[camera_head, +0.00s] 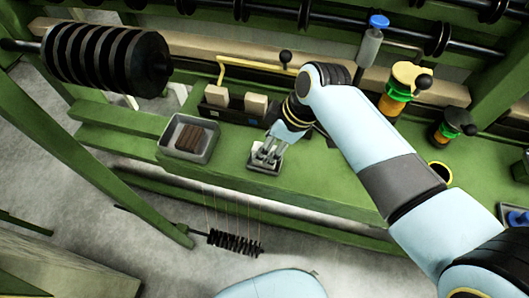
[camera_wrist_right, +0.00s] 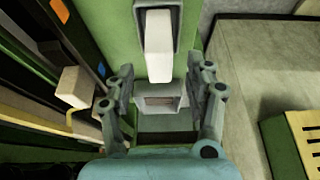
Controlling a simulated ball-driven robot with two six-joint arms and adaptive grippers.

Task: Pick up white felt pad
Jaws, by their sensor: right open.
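A small grey tray (camera_head: 250,166) sits on the green bench under my right gripper. Nothing is clamped. I cannot tell how far the fingertips are above the pad. My left gripper is not in view.
A larger grey tray (camera_head: 166,148) with a brown block (camera_head: 197,138) stands left. A dark holder with beige blocks (camera_head: 256,103) is behind. Orange-green spools (camera_head: 399,90) stand right.

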